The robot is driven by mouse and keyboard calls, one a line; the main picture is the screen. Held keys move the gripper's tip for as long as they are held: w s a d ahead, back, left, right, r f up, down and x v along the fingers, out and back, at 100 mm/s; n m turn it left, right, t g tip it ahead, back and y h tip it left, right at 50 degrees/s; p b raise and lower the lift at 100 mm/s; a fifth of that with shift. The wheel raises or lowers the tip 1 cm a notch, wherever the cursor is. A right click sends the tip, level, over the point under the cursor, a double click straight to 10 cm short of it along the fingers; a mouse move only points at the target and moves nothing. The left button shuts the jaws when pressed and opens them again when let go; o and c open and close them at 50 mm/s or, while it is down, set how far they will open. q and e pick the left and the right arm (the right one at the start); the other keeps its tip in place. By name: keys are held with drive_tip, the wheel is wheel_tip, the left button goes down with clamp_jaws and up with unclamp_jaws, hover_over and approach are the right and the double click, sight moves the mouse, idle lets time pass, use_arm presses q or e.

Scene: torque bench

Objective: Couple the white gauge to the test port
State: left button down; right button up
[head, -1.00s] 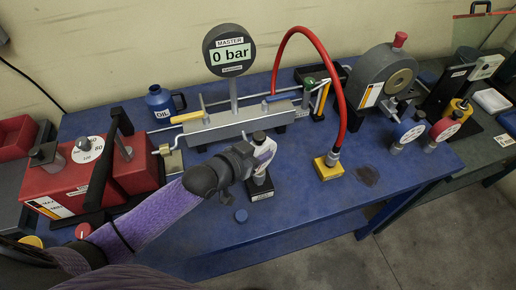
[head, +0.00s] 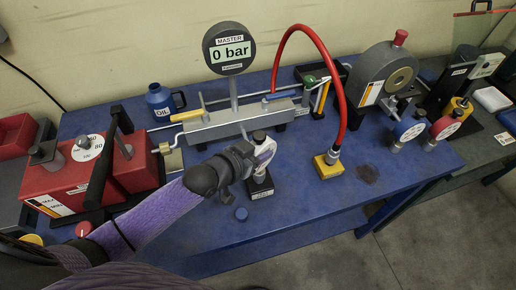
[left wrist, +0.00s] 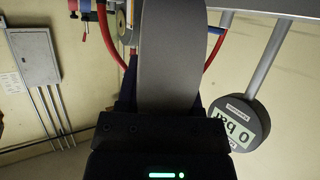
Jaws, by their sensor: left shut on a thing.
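The white gauge (head: 266,149) shows in the head view at the tip of my left gripper (head: 257,158), partly hidden by it. My left gripper is shut on the gauge, just above a small black stand (head: 261,190) with a white label. I cannot tell whether the gauge still touches the stand. In the left wrist view a wide grey curved body (left wrist: 168,60) fills the middle, close to the camera. A yellow block (head: 328,166) with a red hose stands to the right; I cannot tell which fitting is the test port. My right gripper is not in view.
A grey manifold (head: 235,125) carries the master display (head: 229,50), reading 0 bar. A red pump unit (head: 75,185) stands left, with a blue oil bottle (head: 161,101) behind. Red and blue gauges stand right.

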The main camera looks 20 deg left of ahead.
use_arm(q)
drive_tip(key=shift+r, duration=0.1)
drive_tip(key=shift+c, duration=0.8)
unclamp_jaws()
drive_tip(key=p+v, duration=0.2)
drive_tip(key=v, duration=0.8)
